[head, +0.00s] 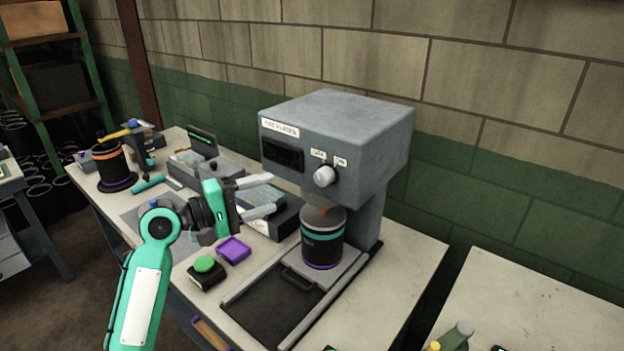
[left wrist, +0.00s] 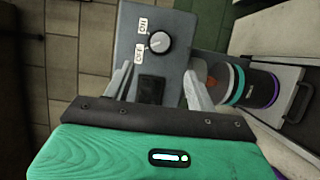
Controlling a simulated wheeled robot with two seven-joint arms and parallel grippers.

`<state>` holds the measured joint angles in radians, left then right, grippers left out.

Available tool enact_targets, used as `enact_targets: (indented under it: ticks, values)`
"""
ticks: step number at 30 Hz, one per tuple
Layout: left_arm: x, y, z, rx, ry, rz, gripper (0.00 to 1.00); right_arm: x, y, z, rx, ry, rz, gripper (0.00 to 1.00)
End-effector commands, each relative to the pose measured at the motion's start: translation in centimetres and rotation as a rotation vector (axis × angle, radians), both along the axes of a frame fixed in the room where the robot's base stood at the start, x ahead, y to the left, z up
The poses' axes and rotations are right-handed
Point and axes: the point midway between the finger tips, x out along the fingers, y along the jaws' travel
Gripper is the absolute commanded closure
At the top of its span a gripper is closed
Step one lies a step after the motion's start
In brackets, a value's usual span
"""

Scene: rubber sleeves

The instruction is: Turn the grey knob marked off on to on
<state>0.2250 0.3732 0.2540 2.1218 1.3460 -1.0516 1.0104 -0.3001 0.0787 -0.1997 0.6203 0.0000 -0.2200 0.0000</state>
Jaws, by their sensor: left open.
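The grey knob (head: 324,176) is on the front of a grey machine (head: 352,115), with OFF and ON labels just above it. The knob also shows in the left wrist view (left wrist: 160,42), beyond my fingertips. Its pale mark there seems to face the OFF label, but it is small. My left gripper (head: 273,193) is open and empty, left of and lower than the knob, apart from it. Its two fingers also show in the left wrist view (left wrist: 158,71), with the machine's front between them. My right gripper is not in view.
A dark canister (head: 322,240) with teal and purple bands stands under the machine's head. A green button box (head: 206,272) and a purple block (head: 234,250) lie on the bench (head: 410,285) below my left gripper. A second table (head: 540,300) is at the right.

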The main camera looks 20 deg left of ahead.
Motion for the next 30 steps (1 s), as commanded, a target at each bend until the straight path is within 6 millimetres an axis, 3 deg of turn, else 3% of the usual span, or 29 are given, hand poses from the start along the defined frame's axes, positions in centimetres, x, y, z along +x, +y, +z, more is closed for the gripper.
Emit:
enact_targets:
  ticks: [9, 15, 30]
  values:
    - [5.0, -4.7, 0.4, -0.003, 0.001, -0.002, 0.43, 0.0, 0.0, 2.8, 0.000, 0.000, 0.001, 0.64]
    - [7.4, -6.9, 0.2, 0.000, 0.001, -0.002, 0.43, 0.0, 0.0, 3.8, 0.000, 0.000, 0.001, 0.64]
    - [8.6, -7.9, -0.1, 0.004, -0.001, -0.001, 0.45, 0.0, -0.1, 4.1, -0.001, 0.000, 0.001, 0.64]
